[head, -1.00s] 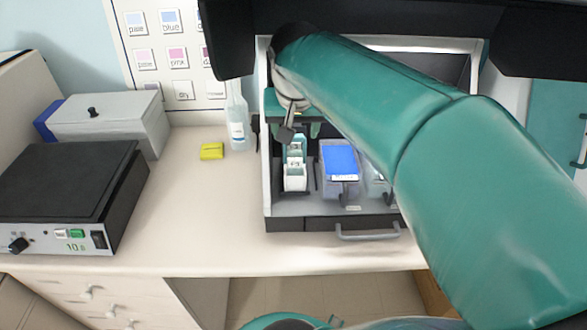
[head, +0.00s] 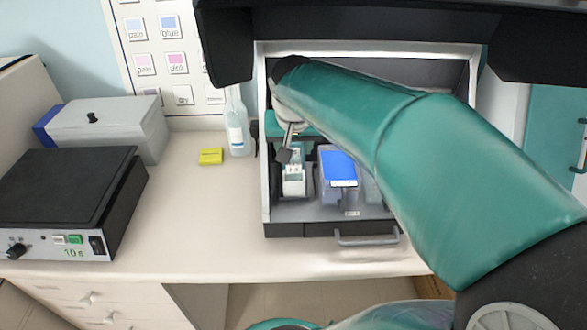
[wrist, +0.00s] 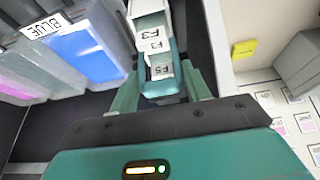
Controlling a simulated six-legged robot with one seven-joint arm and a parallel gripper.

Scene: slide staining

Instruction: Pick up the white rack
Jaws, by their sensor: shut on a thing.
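The white rack (head: 293,182) stands in the left part of the open hood, left of the blue-filled container. In the wrist view the white rack (wrist: 151,30) extends away from my gripper and carries labels and a teal end piece. My gripper (wrist: 161,82) has its two teal fingers on either side of that near end, shut on it. In the head view my gripper (head: 287,146) is at the rack's top, partly hidden by my arm. I cannot tell whether the rack is clear of the hood floor.
A container of blue liquid (head: 339,168) stands close to the rack's right; the wrist view shows its BLUE label, with pink and clear containers beyond. The hood's wall is close on the left. A yellow block (head: 210,156), a bottle (head: 237,130) and a black-topped device (head: 70,190) stand outside.

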